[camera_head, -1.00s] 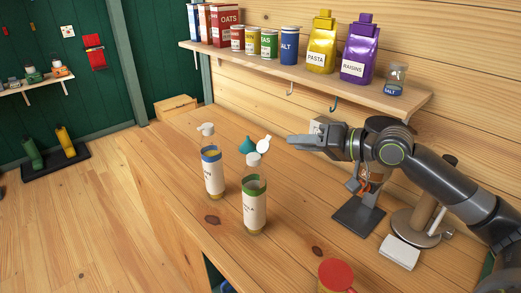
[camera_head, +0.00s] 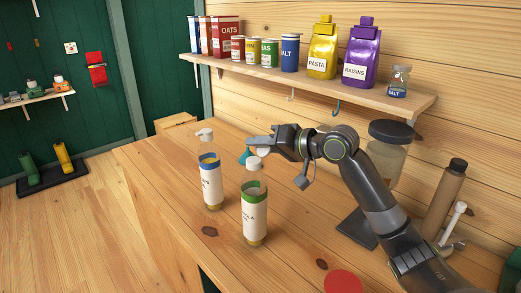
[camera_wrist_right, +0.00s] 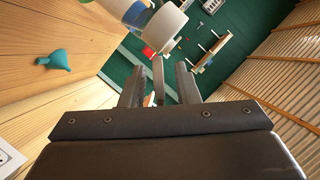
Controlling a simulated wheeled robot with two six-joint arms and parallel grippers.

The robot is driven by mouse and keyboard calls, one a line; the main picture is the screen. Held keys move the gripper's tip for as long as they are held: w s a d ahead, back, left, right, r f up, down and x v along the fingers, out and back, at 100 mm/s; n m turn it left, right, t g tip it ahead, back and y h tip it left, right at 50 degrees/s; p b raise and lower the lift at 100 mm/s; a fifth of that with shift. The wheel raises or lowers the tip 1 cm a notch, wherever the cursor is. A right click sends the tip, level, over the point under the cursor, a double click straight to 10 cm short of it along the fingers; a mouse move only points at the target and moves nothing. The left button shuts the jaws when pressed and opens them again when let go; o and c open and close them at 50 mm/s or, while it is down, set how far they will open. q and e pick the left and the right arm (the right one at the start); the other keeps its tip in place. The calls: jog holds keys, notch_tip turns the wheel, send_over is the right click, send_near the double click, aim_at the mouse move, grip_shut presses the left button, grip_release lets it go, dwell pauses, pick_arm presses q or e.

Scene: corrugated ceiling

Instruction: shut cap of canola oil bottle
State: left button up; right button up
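The canola oil bottle (camera_head: 254,215) is upright on the wooden counter, with a green band and a label partly reading "LA". Its white cap (camera_head: 254,164) is on top; the flipped-up lid (camera_head: 263,152) is partly hidden by my right gripper. The white cap (camera_wrist_right: 165,28) also shows at the top of the right wrist view. My right gripper (camera_head: 252,142) is just above and behind the cap. My left gripper is not in view.
A blue-banded bottle (camera_head: 211,185) with a white cap stands to the left. A teal funnel-like object (camera_wrist_right: 55,60) lies behind the bottles. A large lidded jar (camera_head: 388,158) and a brown bottle (camera_head: 443,200) stand right. A red round top (camera_head: 343,282) is at the front.

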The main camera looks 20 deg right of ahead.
jog(key=shift+c, duration=0.4)
grip_shut()
jog(key=n+p, duration=0.1)
jog(key=n+h+p, duration=0.1)
jog(key=p, duration=0.1)
jog(key=shift+s+a+r, duration=0.1)
jog(key=shift+a+r, duration=0.2)
jog(key=shift+r, duration=0.1)
jog(key=shift+a+n+h+p, duration=0.2)
jog(key=shift+n+h+p, duration=0.4)
jog(key=shift+n, duration=0.1)
jog(key=shift+s+a+n+h+p, duration=0.15)
jog(key=shift+n+h+p, duration=0.3)
jog(key=shift+n, duration=0.25)
